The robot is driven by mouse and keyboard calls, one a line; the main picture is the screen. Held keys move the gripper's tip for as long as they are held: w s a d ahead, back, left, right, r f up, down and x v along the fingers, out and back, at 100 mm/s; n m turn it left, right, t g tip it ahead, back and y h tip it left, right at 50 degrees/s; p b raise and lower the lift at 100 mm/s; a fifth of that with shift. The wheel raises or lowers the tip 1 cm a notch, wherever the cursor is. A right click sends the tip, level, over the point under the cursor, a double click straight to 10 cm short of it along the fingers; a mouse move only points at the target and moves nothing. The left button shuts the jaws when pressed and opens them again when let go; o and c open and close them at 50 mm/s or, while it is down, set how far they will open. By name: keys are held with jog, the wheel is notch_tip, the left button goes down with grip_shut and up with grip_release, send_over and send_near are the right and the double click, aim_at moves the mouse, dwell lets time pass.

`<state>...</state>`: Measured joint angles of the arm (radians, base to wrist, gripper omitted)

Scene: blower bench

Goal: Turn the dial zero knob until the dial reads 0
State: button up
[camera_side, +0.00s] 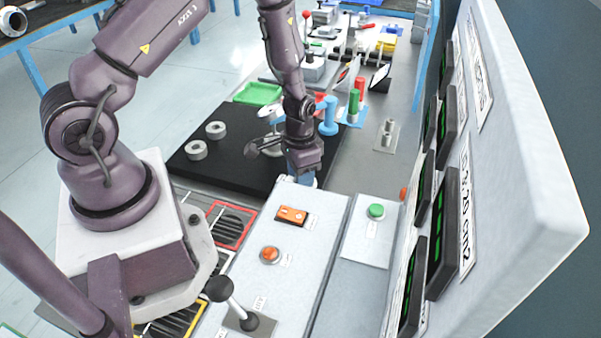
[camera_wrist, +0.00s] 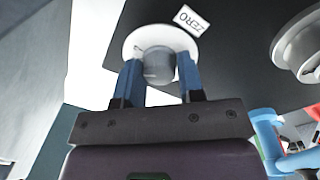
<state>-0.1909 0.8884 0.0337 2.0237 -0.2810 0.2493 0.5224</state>
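The grey zero knob (camera_wrist: 158,66) sits on a white disc in the wrist view, beside a tilted "ZERO" label (camera_wrist: 187,19). My gripper (camera_wrist: 159,68) has one blue finger on each side of the knob, very close to it. I cannot tell whether both fingers press on it. In the side view my gripper (camera_side: 302,181) points down at the far end of the pale console, and the knob is hidden there. A white round piece on a stand (camera_side: 270,113) is just left of my wrist; I cannot tell whether it is the dial. No dial reading is legible.
The pale console (camera_side: 285,255) carries an orange switch (camera_side: 292,215), a red button (camera_side: 270,255) and a lever (camera_side: 235,302). A black mat (camera_side: 215,170) with two metal rings lies left of my gripper. A blue post (camera_side: 328,118) stands close behind. A display panel rises at right.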

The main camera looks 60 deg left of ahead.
jog(key=c, duration=0.4)
jog(key=shift+n, duration=2.8)
jog(key=o, duration=0.9)
